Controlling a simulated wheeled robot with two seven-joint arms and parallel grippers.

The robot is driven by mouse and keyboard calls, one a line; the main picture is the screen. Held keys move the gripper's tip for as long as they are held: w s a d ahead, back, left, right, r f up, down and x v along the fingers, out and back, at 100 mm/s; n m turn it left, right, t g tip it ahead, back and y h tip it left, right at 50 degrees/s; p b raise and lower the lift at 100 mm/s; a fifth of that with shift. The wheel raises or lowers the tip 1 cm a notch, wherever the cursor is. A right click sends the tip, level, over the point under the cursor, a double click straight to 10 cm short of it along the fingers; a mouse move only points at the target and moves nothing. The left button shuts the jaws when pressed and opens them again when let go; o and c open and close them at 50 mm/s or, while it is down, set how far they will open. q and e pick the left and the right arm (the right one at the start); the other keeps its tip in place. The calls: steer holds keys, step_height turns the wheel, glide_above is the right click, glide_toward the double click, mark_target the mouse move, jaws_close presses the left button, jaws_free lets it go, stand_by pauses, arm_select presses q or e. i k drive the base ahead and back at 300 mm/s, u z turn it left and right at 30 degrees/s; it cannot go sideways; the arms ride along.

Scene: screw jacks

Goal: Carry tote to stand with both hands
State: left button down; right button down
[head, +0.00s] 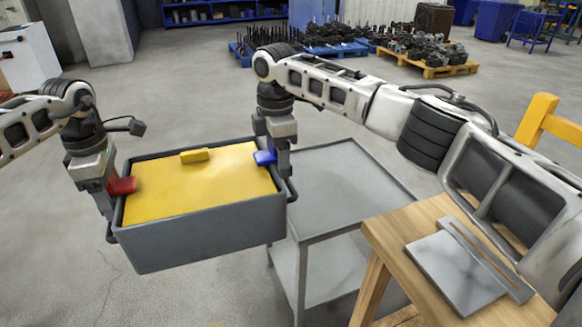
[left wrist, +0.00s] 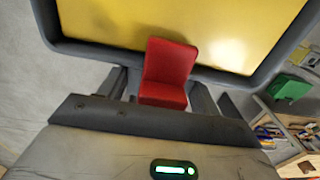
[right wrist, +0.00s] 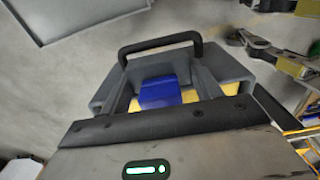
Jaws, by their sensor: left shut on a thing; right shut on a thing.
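The tote (head: 200,236) is a grey open box with a flat yellow surface inside and a small yellow block (head: 194,155) on top. It hangs off the floor, about level. My left gripper (head: 112,188) is shut at its left end, with a red piece (left wrist: 168,72) between the fingers. My right gripper (head: 277,160) is shut at its right end, with a blue piece (right wrist: 158,92) between the fingers. A dark loop handle (right wrist: 160,46) shows in the right wrist view. The stand (head: 350,180), a grey two-level metal table, is right of the tote, partly hidden by it.
The stand's visible top is bare. A wooden table (head: 425,225) with a grey plate (head: 455,270) stands at the front right, close to the stand. Pallets of dark parts (head: 320,38) are far behind. The floor left of the tote is clear.

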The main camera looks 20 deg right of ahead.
mark_target(324, 183)
steer(key=i, duration=1.35)
steer(key=z, duration=1.45)
